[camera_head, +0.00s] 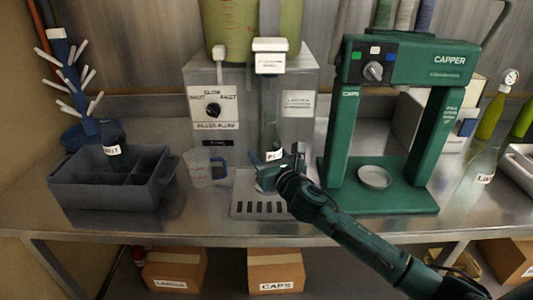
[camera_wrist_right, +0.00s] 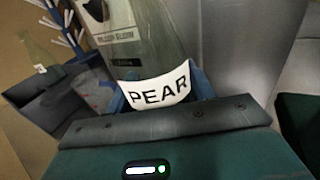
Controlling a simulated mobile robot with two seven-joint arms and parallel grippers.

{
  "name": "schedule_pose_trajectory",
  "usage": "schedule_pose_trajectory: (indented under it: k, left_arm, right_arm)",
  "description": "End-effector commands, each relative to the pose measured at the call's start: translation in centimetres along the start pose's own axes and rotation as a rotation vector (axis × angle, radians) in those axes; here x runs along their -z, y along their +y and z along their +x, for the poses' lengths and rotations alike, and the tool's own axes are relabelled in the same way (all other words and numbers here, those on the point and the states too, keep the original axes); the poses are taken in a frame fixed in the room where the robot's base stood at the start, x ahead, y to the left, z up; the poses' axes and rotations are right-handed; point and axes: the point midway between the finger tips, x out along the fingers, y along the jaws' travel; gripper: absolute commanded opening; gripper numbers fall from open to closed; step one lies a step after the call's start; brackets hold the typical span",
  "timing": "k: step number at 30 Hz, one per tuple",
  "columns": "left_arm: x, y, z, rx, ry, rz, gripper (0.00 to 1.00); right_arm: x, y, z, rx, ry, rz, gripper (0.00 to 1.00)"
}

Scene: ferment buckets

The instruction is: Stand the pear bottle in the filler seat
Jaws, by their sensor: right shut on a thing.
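The pear bottle (camera_head: 270,135) is clear glass with a white label, upright in front of the filler, above or at the slotted drip tray (camera_head: 245,207). Its PEAR label (camera_wrist_right: 158,92) faces the camera in the right wrist view. My right gripper (camera_head: 268,172) is shut on the bottle around its lower part. The filler (camera_head: 212,145) is a grey box with a knob, and a spout block (camera_head: 269,62) hangs above the bottle. The bottle's base and the seat under it are hidden by my gripper, so I cannot tell whether they touch. My left gripper is not in view.
A clear jug (camera_head: 200,172) with a blue handle stands left of the bottle. The green capper (camera_head: 340,150) stands close on the right. A dark crate (camera_head: 110,195) holding a bottle (camera_head: 115,150) is at the left. Another bottle (camera_head: 480,175) stands at the right.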

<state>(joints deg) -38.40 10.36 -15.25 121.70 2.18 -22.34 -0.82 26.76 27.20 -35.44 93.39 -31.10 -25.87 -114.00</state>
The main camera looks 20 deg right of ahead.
Motion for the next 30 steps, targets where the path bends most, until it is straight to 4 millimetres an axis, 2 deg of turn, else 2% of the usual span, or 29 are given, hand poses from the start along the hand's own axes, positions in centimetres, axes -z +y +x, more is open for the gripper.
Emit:
schedule_pose_trajectory:
  k: [4, 5, 14, 23, 26, 30]
  left_arm:
    - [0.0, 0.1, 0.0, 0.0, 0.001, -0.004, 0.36]
    - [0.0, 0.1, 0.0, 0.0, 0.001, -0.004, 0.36]
    - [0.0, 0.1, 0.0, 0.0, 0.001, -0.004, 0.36]
    - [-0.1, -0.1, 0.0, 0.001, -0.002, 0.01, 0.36]
    - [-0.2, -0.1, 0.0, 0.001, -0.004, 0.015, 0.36]
    - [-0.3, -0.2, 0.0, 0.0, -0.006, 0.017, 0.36]
  right_arm:
    - [-0.1, 0.0, 0.0, 0.0, -0.002, 0.0, 0.24]
    - [-0.1, 0.0, 0.0, 0.0, -0.002, 0.0, 0.54]
    - [-0.1, 0.0, 0.0, 0.0, -0.001, 0.0, 0.79]
    - [0.1, 0.0, -0.1, 0.0, 0.002, 0.0, 0.79]
    - [0.1, 0.0, -1.1, -0.001, 0.001, 0.0, 0.79]
    - [0.2, -0.1, -3.7, -0.001, 0.002, -0.002, 0.79]
